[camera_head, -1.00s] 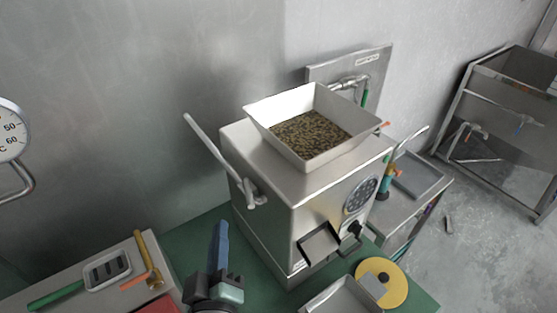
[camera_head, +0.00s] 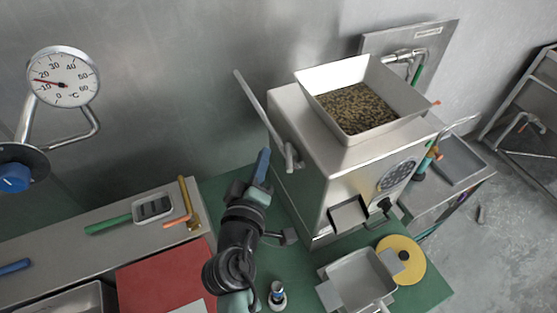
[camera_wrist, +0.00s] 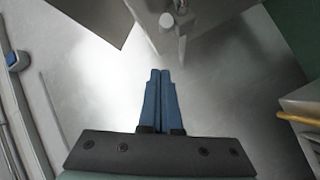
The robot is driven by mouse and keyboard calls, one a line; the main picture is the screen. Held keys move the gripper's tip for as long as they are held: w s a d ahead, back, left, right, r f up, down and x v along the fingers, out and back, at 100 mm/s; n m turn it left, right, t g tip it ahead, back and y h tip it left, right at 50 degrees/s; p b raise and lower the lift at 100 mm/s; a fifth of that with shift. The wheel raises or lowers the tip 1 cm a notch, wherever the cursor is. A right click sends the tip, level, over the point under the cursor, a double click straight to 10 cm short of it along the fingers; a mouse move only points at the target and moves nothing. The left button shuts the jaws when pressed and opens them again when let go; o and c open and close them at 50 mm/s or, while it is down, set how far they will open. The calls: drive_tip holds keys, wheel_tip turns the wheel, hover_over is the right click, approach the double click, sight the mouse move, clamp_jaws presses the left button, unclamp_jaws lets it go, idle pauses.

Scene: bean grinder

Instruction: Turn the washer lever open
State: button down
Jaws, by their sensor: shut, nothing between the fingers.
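My gripper (camera_head: 264,152) is shut and empty, its blue fingers pointing up towards the back wall, left of the grinder (camera_head: 318,128). The fingers also lie together in the wrist view (camera_wrist: 160,72). A long pale lever (camera_head: 258,108) slants up from a pivot on the grinder's left side. The gripper appears apart from it. An orange-tipped lever (camera_head: 435,103) shows behind the hopper, near a wall pipe (camera_head: 405,55). Another thin lever (camera_head: 458,123) rises at the grinder's right. I cannot tell which of these is the washer lever.
A hopper of beans (camera_head: 357,106) tops the grinder. A metal tray (camera_head: 360,280) and yellow disc (camera_head: 404,262) lie in front. A dial thermometer (camera_head: 62,78) stands at left, above a bench (camera_head: 60,240) with tools and a red mat (camera_head: 160,275).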

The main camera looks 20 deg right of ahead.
sight(287, 154)
drive_tip(key=shift+s+d+f+p, duration=0.25)
drive_tip(key=shift+s+d+f, duration=0.1)
drive_tip(key=shift+d+f, duration=0.3)
drive_tip(key=shift+s+d+f+p, duration=0.2)
drive_tip(key=shift+s+d+f, duration=0.25)
drive_tip(key=shift+d, duration=0.3)
drive_tip(key=shift+w, duration=0.1)
drive_tip(key=shift+s+d+f+b, duration=0.1)
drive_tip(key=shift+s+d+b, duration=0.25)
drive_tip(key=shift+d, duration=0.1)
drive_tip(key=shift+s+d, duration=0.25)
drive_tip(key=shift+d, duration=0.3)
drive_tip(key=shift+s+d, duration=0.2)
drive_tip(key=shift+d, duration=0.3)
